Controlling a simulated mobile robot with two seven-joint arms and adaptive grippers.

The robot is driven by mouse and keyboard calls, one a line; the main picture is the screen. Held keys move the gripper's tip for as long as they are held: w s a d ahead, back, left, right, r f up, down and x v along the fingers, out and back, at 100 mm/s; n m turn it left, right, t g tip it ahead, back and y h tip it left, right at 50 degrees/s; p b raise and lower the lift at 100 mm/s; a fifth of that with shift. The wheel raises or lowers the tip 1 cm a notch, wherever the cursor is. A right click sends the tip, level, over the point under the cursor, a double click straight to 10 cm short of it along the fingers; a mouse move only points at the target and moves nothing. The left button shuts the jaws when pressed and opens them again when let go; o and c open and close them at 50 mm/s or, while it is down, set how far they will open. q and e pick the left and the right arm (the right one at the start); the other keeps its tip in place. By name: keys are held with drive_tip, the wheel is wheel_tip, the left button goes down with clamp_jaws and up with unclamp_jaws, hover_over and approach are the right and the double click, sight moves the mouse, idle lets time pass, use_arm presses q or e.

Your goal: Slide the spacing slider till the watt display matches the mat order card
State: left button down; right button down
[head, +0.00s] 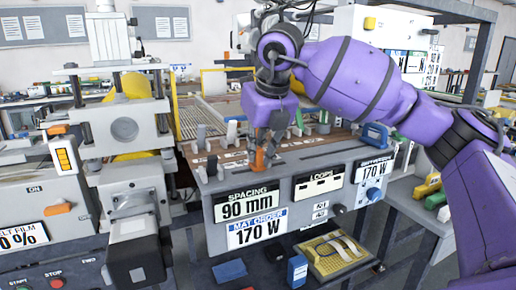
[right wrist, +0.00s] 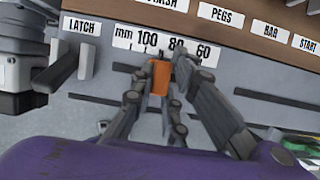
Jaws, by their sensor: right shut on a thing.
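The orange spacing slider (head: 259,160) stands on top of the grey control box. My right gripper (head: 266,144) reaches down from above and is shut on it. In the right wrist view the slider (right wrist: 160,78) sits between the fingers (right wrist: 164,68), below the scale (right wrist: 165,44) between 100 and 80. The spacing display (head: 247,208) reads 90 mm. The watt display (head: 372,172) at the right of the box reads 170 W. The mat order card (head: 257,230) also reads 170 W. My left gripper is not in view.
A LATCH label (right wrist: 82,25) and a grey lever lie left of the scale; PEGS, BAR and START labels lie right. A loops panel (head: 318,183) sits between the displays. A yellow tray (head: 340,255) lies below the box. A grey press machine (head: 122,130) stands at left.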

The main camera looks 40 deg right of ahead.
drive_tip(key=c, duration=1.7)
unclamp_jaws()
drive_tip(key=shift+d, duration=0.1)
drive_tip(key=shift+r, duration=0.1)
drive_tip(key=v, duration=1.2)
drive_tip(key=shift+s, duration=0.1)
drive_tip(key=shift+f, duration=0.25)
